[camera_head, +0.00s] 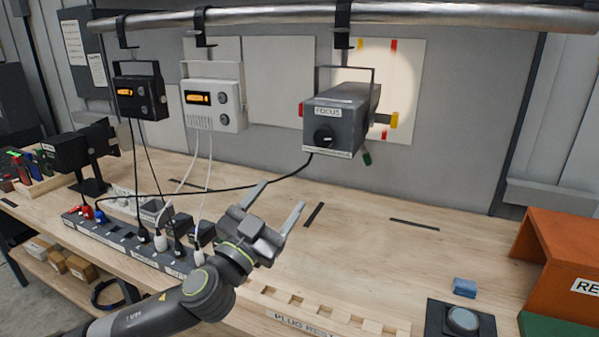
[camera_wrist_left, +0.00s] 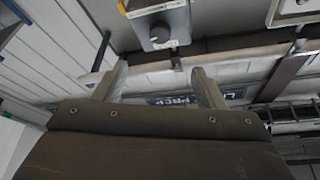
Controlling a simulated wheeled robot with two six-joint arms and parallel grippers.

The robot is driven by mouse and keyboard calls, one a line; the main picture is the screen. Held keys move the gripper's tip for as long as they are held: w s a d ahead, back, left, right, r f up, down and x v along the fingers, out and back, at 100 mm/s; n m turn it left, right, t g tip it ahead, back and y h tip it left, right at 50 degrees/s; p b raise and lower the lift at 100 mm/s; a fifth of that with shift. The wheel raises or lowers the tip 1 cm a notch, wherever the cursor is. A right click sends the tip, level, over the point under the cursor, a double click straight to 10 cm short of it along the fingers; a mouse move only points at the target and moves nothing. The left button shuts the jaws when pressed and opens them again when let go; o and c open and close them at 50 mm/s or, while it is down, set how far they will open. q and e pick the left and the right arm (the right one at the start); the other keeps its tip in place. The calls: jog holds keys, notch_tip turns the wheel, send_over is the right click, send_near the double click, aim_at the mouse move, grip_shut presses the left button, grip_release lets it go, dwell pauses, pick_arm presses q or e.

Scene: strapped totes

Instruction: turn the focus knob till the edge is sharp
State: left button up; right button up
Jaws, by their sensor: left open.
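A grey lamp housing (camera_head: 340,115) labelled FOCUS hangs from the overhead pipe. Its round black focus knob (camera_head: 324,138) is on the front face. Behind it, a bright round light patch (camera_head: 385,75) falls on a pale panel; its visible edge looks soft, and the housing hides part of it. My left gripper (camera_head: 278,198) is open and empty, below and left of the knob and apart from it. In the left wrist view, a grey box with a dark knob (camera_wrist_left: 159,33) shows beyond my open fingers (camera_wrist_left: 162,84); I cannot tell for sure which box it is.
A black box (camera_head: 140,90) and a white box (camera_head: 213,100) with lit displays hang to the left. Cables run to a power strip (camera_head: 125,240). A black cable runs from the lamp. An orange bin (camera_head: 560,250) stands right. The bench middle is mostly clear.

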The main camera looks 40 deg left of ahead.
dwell(0.6)
pick_arm(q)
jog(key=n+y+p, duration=0.3)
jog(key=n, duration=0.3)
send_near(322, 142)
jog(key=x, duration=0.7)
jog(key=shift+r, duration=0.1)
jog(key=shift+p+x, duration=0.3)
jog(key=shift+x, duration=0.5)
